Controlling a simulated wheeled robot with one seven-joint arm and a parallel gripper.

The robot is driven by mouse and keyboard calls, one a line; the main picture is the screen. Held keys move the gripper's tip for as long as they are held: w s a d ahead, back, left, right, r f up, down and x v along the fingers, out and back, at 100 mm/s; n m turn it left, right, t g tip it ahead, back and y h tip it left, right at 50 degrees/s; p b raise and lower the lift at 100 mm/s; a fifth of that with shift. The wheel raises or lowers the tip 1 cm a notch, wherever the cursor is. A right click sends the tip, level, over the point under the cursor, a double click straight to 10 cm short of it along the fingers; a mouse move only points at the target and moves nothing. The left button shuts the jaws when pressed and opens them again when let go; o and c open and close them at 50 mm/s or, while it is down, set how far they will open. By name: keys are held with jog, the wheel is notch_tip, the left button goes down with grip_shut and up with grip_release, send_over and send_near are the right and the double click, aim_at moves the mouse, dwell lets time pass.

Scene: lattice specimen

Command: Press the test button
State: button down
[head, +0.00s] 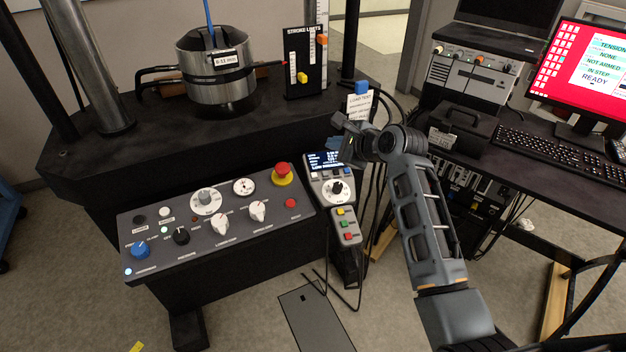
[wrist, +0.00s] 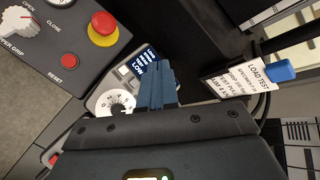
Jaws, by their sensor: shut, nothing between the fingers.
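My gripper (head: 338,143) is shut and empty, its blue fingers just over the top of the handset. In the wrist view the shut fingers (wrist: 155,80) cover part of the handset's display and button row. The handset (head: 318,188) has a lit display (head: 322,158), a row of small buttons below it, and a dial (head: 336,188). Its lower part bears a yellow button (head: 341,212), a green button (head: 345,225) and a red button (head: 348,237). I cannot read which button is marked test. Whether the fingertips touch the handset cannot be told.
A control panel (head: 185,256) with knobs and a red mushroom button (head: 282,174) is left of the handset. A blue-topped post with a "LOAD TEST" tag (head: 358,106) stands behind my gripper. Cables hang beside the handset.

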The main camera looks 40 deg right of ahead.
jog(key=shift+a+f, duration=0.1)
jog(key=shift+a, duration=0.05)
jog(key=shift+f, duration=0.1)
jog(key=b, duration=0.8)
send_near(319, 168)
jog(key=w, duration=0.1)
jog(key=w+r, duration=0.1)
jog(key=w, duration=0.1)
jog(key=shift+w+r, duration=0.15)
jog(key=shift+r, duration=0.05)
jog(key=shift+w+d+f+b, duration=0.15)
jog(key=shift+w+f+b, duration=0.1)
jog(key=shift+f, duration=0.35)
jog(key=shift+w+d+f+b, duration=0.1)
jog(key=shift+w+f+b, duration=0.1)
jog(key=shift+f, duration=0.4)
dwell(0.3)
jog(key=shift+w+f, duration=0.1)
jog(key=shift+f, duration=0.3)
jog(key=shift+f, duration=0.35)
dwell(0.8)
jog(key=shift+r+p, duration=0.75)
jog(key=shift+p, duration=0.4)
